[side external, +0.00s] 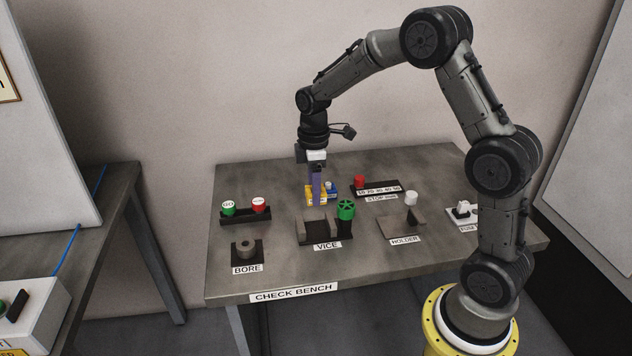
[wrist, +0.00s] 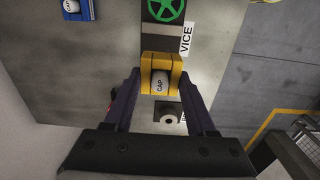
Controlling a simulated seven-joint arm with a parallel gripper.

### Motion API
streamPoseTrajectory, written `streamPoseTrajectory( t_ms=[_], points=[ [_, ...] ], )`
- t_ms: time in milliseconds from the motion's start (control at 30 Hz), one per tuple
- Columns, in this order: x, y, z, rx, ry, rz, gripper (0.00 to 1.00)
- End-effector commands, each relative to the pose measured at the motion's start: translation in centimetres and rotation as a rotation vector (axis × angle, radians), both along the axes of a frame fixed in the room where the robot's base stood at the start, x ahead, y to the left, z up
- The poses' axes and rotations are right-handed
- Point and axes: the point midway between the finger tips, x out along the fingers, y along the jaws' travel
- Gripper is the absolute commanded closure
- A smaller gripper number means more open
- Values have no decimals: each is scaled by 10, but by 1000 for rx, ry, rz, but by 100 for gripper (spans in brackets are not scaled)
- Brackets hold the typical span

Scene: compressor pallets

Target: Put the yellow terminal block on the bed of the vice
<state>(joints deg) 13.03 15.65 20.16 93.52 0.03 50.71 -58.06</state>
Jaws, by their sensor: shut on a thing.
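The vice (side external: 314,228) has brown-grey jaws, a dark bed and a green handwheel (side external: 346,210). In the side view the block shows just above the vice's back edge. In the wrist view it covers part of the vice (wrist: 158,29). The exact height gap is unclear.
A blue block (side external: 331,188) stands behind the vice, close to my gripper in the side view. The bore fixture (side external: 246,249) is at the left front, the holder (side external: 399,227) at the right. A button bar (side external: 246,215) and the stop strip (side external: 375,188) stand farther back.

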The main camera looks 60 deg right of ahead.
Motion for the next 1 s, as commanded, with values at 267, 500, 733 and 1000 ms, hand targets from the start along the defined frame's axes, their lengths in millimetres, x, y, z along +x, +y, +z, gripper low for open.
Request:
streamPoseTrajectory(
  t_ms=[267,500,733,1000],
  points=[
    [0,0,0,0,0,0,99],
    [0,0,-16,1,2,0,99],
    [0,0,-36,1,2,0,99],
    [0,0,-53,1,1,0,99]
  ],
)
